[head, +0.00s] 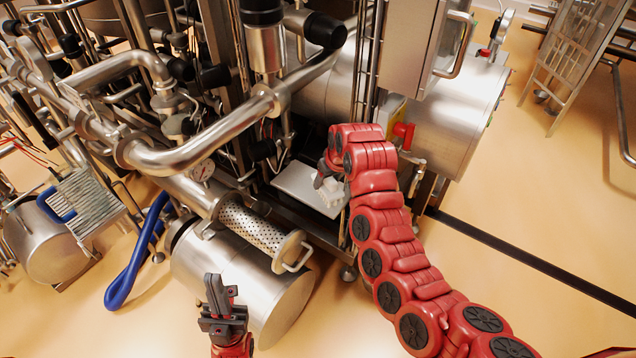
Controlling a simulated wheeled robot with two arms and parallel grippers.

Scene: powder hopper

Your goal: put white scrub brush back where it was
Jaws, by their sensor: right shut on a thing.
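The white scrub brush (331,192) is at the end of my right arm, near the middle of the head view. My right gripper (323,182) is shut on it, and the arm's red links hide part of the grip. The brush is over or at the edge of a flat light metal plate (297,186) low in the machine frame. I cannot tell whether it touches the plate. My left gripper (217,292) is at the bottom, in front of a steel drum, with nothing seen in it. Its dark fingers look close together, and their gap is not clear.
A steel drum (285,305) and a perforated cylinder with a handle (252,229) stand left of the brush. Pipes crowd the upper left. A blue hose (127,277) lies at left. A grey cabinet (408,45) is above my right arm. Floor at right (540,200) is open.

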